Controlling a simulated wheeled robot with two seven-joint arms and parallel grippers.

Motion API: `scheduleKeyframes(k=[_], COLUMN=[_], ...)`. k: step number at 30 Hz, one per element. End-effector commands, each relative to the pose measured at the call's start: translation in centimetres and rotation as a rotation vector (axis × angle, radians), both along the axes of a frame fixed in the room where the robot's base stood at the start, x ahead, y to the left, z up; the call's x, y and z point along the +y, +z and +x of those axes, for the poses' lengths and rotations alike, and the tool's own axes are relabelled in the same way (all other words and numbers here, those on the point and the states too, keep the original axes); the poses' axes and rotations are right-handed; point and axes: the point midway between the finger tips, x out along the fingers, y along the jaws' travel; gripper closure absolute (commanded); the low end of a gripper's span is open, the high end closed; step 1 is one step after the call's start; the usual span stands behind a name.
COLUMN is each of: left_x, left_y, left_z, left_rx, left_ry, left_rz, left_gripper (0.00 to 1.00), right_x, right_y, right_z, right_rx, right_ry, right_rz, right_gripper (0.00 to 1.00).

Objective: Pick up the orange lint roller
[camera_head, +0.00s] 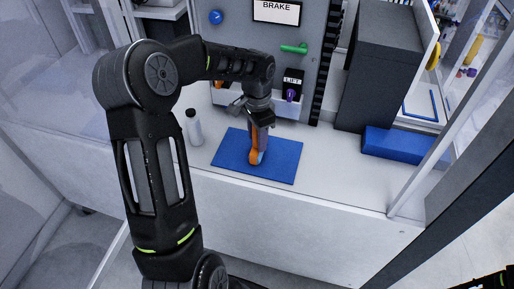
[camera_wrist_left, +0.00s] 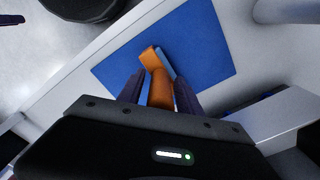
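The orange lint roller (camera_head: 255,157) is on a blue mat (camera_head: 284,171) on the white worktop. In the left wrist view the orange lint roller (camera_wrist_left: 151,59) shows its bent end and a blue-grey strip beside it. My left gripper (camera_head: 260,140) points down over the mat, right at the roller. In the left wrist view, its two dark fingers (camera_wrist_left: 160,85) stand on either side of the orange handle. I cannot tell whether they press on it. The gripper hides part of the handle. My right gripper is not in view.
A white bottle (camera_head: 194,128) stands left of the mat. Behind are a panel with a green handle (camera_head: 294,48) and a holder with a purple item (camera_head: 291,95). A dark grey cabinet (camera_head: 378,70) and a blue box (camera_head: 400,146) are at the right. The worktop right of the mat is clear.

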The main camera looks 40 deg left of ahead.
Motion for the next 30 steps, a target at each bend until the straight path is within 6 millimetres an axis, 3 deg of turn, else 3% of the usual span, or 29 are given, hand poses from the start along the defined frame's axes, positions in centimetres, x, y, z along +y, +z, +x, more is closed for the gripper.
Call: scheduleKeyframes(k=[15,30], left_x=[0.0,0.02], left_y=[0.01,0.51], left_z=[0.0,0.08], left_rx=[0.0,-0.003], left_ry=[0.0,0.0], left_rz=[0.0,0.001], left_gripper=[1.0,1.0], right_x=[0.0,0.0], right_y=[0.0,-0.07], right_z=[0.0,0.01], right_rx=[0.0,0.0], right_ry=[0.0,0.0], right_rz=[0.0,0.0], right_gripper=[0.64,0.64])
